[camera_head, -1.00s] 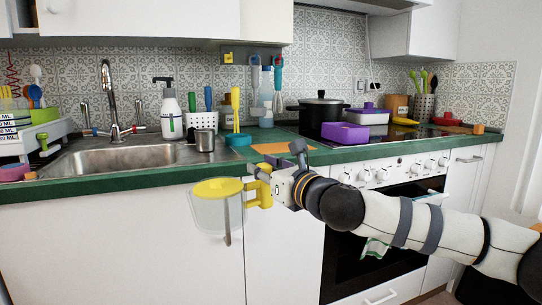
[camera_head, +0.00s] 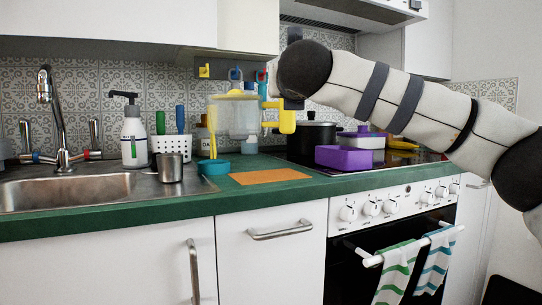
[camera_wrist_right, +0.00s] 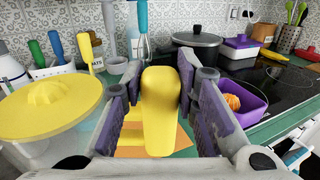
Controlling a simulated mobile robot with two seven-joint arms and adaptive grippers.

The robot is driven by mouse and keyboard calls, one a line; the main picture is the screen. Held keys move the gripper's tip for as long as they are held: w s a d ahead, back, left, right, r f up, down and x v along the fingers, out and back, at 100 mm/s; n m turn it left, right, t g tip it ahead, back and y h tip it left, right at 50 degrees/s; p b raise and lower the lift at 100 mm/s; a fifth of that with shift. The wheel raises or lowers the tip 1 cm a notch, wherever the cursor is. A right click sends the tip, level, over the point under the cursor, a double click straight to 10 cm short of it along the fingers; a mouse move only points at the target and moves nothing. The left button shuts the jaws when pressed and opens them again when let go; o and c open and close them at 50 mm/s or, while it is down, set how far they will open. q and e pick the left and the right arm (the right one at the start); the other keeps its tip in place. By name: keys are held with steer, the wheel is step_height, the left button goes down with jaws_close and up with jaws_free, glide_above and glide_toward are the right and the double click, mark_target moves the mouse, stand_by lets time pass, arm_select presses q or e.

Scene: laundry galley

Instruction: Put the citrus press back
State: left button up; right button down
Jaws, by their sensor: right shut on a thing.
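The citrus press (camera_head: 236,118) has a yellow top, a clear jug and a yellow handle (camera_head: 288,117). It is upright, held in the air over the counter. My right gripper (camera_wrist_right: 156,88) is shut on the yellow handle, with a purple-padded finger on each side of it. The press's ridged yellow top (camera_wrist_right: 50,103) shows at the left of the right wrist view. In the head view my right arm hides most of the gripper. My left gripper is not in view.
An orange mat (camera_head: 270,176) lies bare on the green counter. A purple box (camera_head: 344,158) and black pot (camera_head: 312,136) stand right. A hook rail (camera_head: 222,65) hangs behind the press.

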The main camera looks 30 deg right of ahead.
steer(key=shift+w+d+f+b, duration=0.2)
steer(key=shift+w+d+f, duration=0.45)
steer(key=shift+w+f, duration=1)
steer(key=shift+w+d+f+b, duration=0.2)
steer(key=shift+w+d+f, duration=0.45)
steer(key=shift+w+f, duration=0.95)
steer(key=shift+w+d+f+b, duration=0.2)
steer(key=shift+w+d+f, duration=0.65)
steer(key=shift+f, duration=1.35)
steer(key=shift+w+a+f, duration=0.2)
steer(key=c, duration=1.3)
jaws_free()
steer(key=shift+r, duration=0.1)
steer(key=shift+s+a+r, duration=0.1)
steer(key=shift+s, duration=0.05)
steer(key=v, duration=1.1)
steer(key=shift+s+a, duration=0.15)
steer(key=shift+s, duration=0.2)
